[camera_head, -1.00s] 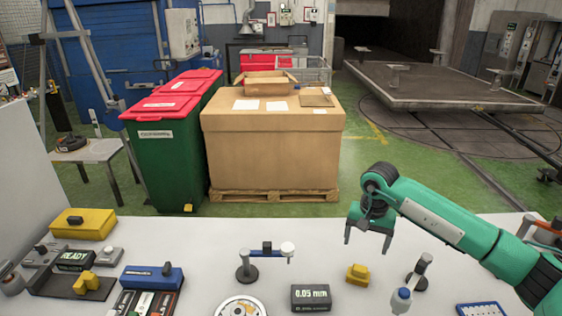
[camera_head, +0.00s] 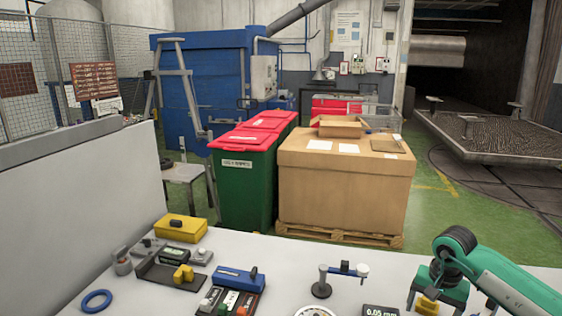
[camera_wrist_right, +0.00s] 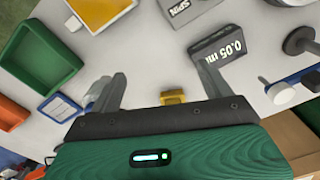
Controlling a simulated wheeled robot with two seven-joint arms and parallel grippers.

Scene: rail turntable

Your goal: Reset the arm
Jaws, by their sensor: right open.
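My right arm, green with dark joints, comes in from the right edge of the head view. Its gripper (camera_head: 435,300) is open over the white table, with a small yellow block (camera_head: 428,305) showing behind and between its fingers. In the right wrist view the two grey fingers (camera_wrist_right: 162,75) are spread wide, with nothing held. The yellow block (camera_wrist_right: 172,97) shows between them, partly hidden by the gripper body; I cannot tell its distance. My left gripper is not in view.
The 0.05 mm display block (camera_head: 381,311) stands left of the gripper, with a small stand (camera_head: 322,284) beyond it. The wrist view shows a green tray (camera_wrist_right: 38,60), a yellow tray (camera_wrist_right: 100,10) and a SPIN box (camera_wrist_right: 190,10). A large carton (camera_head: 340,190) stands beyond the table.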

